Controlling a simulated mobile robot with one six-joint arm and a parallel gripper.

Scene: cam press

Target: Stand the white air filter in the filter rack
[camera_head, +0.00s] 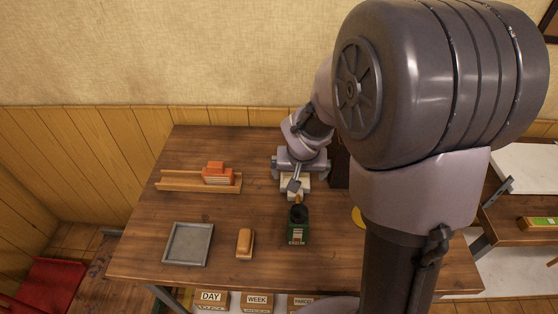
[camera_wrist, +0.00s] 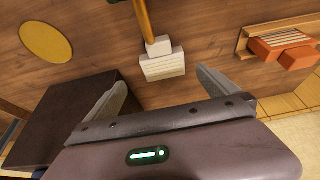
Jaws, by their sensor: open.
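The white air filter (camera_wrist: 163,67) is a small pleated block on the table; in the head view its pale edge (camera_head: 304,184) shows just below my gripper (camera_head: 297,176), which partly hides it. In the wrist view my gripper (camera_wrist: 163,95) is open, with the filter ahead of and between its fingertips, and no grip on it shows. The wooden filter rack (camera_head: 172,182) stands at the table's back left and holds an orange-red filter (camera_head: 218,174) toward its right end. The rack also shows in the wrist view (camera_wrist: 246,43), at the upper right.
A green can (camera_head: 298,232) stands in front of the filter; a tool with an orange handle (camera_wrist: 145,20) and pale head overlaps the filter in the wrist view. A dark box (camera_wrist: 60,115) is beside my gripper. A grey tray (camera_head: 187,244) and brush (camera_head: 244,243) lie front left.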

